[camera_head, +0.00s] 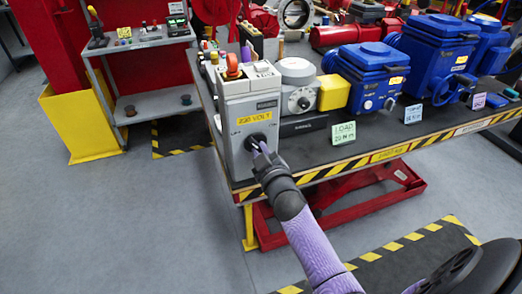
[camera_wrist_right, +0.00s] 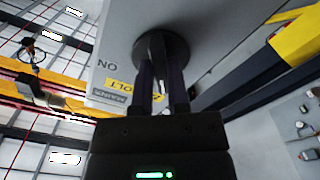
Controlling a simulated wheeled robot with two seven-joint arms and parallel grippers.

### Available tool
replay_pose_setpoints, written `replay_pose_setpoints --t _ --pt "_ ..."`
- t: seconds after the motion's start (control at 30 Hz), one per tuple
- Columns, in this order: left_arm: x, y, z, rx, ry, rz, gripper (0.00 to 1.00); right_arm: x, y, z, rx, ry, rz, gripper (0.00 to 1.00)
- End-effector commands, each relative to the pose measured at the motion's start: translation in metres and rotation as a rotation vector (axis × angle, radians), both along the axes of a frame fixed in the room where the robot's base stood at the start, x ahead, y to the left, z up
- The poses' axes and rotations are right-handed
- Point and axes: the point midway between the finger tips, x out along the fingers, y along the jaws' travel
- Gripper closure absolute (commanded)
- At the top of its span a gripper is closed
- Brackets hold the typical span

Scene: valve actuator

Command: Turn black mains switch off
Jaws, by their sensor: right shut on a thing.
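The black mains switch (camera_wrist_right: 163,48) is a round rotary knob on the front of a grey box (camera_head: 236,115) with a yellow "230 VOLT" label. The box stands at the near left corner of the workbench. In the right wrist view, the two dark fingers of my right gripper (camera_wrist_right: 162,88) are shut on the knob's grip. The word "ON" and part of the yellow label show left of the knob there. My left gripper is not in view.
The workbench (camera_head: 330,170) has a black and yellow striped edge. Blue valve actuators (camera_head: 365,75) and a grey unit with a yellow cap (camera_head: 333,92) stand right of the box. A grey cart (camera_head: 145,42) stands at the left.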

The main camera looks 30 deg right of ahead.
Motion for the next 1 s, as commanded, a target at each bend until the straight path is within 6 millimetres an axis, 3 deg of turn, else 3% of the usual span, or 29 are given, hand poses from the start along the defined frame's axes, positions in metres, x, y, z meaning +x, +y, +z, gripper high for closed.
replay_pose_setpoints --t 0.3,0.8,0.83,1.0 --pt "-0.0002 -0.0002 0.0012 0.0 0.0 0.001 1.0 0.0 -0.0001 0.0001 -0.093 0.023 -0.001 1.0" --pt "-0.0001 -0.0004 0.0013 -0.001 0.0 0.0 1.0 0.0 -0.0001 0.0001 -0.108 0.026 0.0 1.0" --pt "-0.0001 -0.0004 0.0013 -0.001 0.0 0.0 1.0 0.0 -0.0001 0.0001 -0.108 0.026 0.0 0.79" --pt "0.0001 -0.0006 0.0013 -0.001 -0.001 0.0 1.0 0.0 -0.0002 0.0001 -0.107 0.026 0.0 0.46"
